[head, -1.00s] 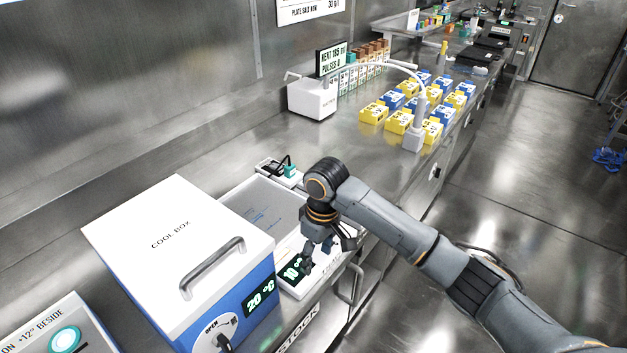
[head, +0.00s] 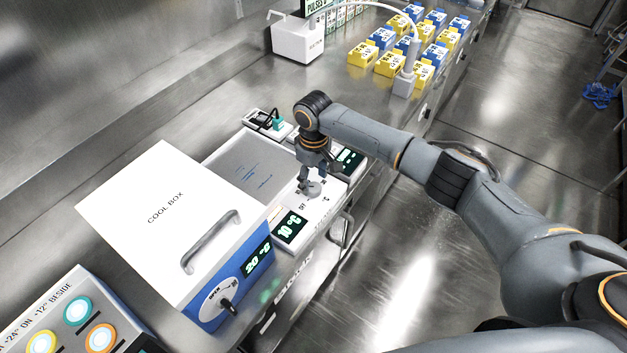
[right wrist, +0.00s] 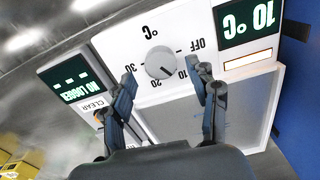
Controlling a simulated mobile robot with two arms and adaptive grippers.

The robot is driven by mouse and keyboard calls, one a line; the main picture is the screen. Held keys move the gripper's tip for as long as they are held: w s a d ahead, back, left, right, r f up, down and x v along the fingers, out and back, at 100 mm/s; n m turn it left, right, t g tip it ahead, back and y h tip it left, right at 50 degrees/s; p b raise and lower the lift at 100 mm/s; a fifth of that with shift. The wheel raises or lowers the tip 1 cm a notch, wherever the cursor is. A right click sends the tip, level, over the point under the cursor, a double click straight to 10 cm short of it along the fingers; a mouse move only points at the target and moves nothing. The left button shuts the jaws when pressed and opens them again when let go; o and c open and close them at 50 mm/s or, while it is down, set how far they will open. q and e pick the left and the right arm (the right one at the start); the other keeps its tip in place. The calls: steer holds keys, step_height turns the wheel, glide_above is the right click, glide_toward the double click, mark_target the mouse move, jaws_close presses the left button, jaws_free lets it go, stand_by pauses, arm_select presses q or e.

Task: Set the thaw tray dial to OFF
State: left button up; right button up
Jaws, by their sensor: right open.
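The thaw tray (head: 245,168) is a grey plate with a white control panel at its front, right of the cool box. Its round grey dial (right wrist: 160,62) shows in the right wrist view, with OFF, 10, 20 and 30 marked around it. The dial's mark seems to point near 10; the tray display (right wrist: 247,19) reads 10 °C. My right gripper (head: 311,187) is over the panel, fingers pointing down, partly hiding the dial. In the right wrist view the gripper (right wrist: 162,76) is open, its fingertips apart on either side of the dial. My left gripper is not in view.
The white and blue cool box (head: 165,215) stands close on the left, its display reading 20 °C. Yellow and blue boxes (head: 388,64) stand farther back. The counter between is mostly clear.

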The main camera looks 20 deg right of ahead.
steer(key=shift+s+f, duration=0.15)
steer(key=shift+f, duration=1)
steer(key=c, duration=1.2)
